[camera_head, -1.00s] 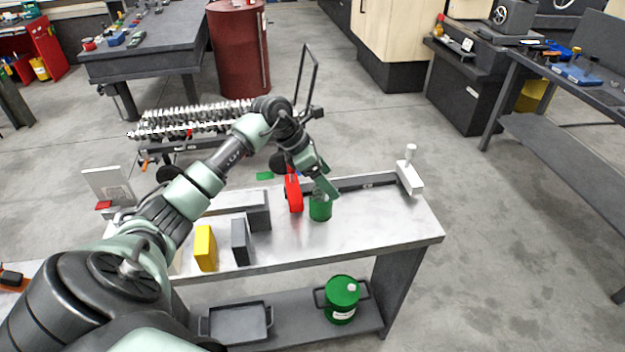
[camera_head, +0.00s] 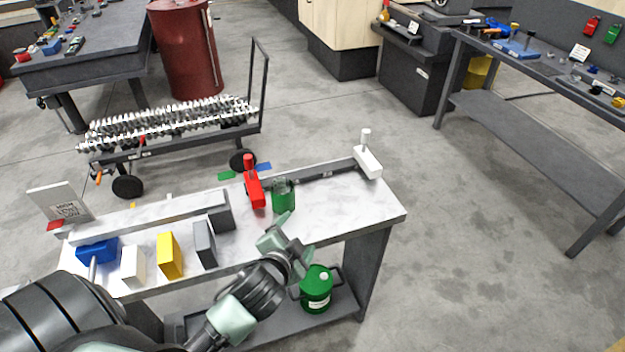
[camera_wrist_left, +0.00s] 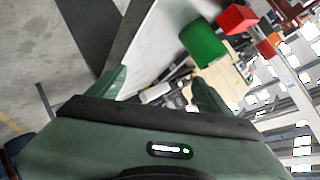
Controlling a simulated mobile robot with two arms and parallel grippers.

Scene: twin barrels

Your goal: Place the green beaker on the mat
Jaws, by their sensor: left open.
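The green beaker (camera_head: 283,198) stands upright on the light tabletop (camera_head: 335,210), just right of a red object (camera_head: 254,188). It also shows in the left wrist view (camera_wrist_left: 203,43), beyond the tips of the fingers. My left gripper (camera_head: 293,236) is open and empty. It is at the front edge of the table, in front of the beaker, with one finger overlapping its lower edge in the head view. In the left wrist view (camera_wrist_left: 160,85) nothing is between the fingers. I cannot pick out a mat with certainty. My right gripper is not in view.
Grey (camera_head: 204,245), yellow (camera_head: 169,256), white (camera_head: 132,267) and blue (camera_head: 97,251) blocks stand at the table's left. A white object (camera_head: 367,160) is at the back right corner. A green can (camera_head: 316,288) stands on the lower shelf. The tabletop right of the beaker is clear.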

